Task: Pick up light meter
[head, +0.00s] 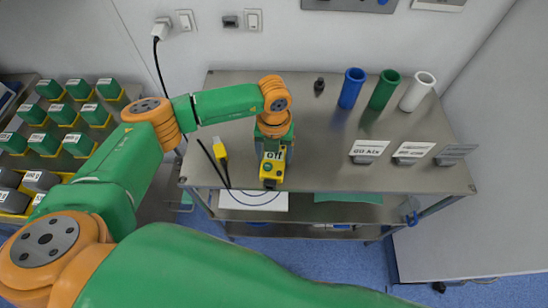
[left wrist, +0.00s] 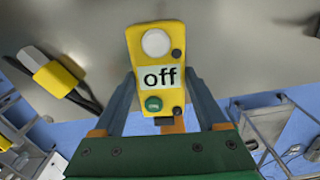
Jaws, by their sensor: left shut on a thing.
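The light meter (head: 270,172) is a small yellow device with an "off" label, at the front left edge of the metal table. In the left wrist view the light meter (left wrist: 158,45) shows a white round dome, the label and a green button. My left gripper (head: 272,150) is shut on it, seen from above in the head view. In the left wrist view the fingers of my left gripper (left wrist: 160,80) lie along both sides of the meter. Whether the meter touches the tabletop is hard to tell. My right gripper is not in view.
A yellow-and-black cabled plug (head: 220,152) lies left of the meter on the metal table (head: 330,150). Blue (head: 351,88), green (head: 384,90) and white (head: 417,92) cylinders stand at the back right. Labelled holders (head: 368,150) stand at the right. The table's middle is clear.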

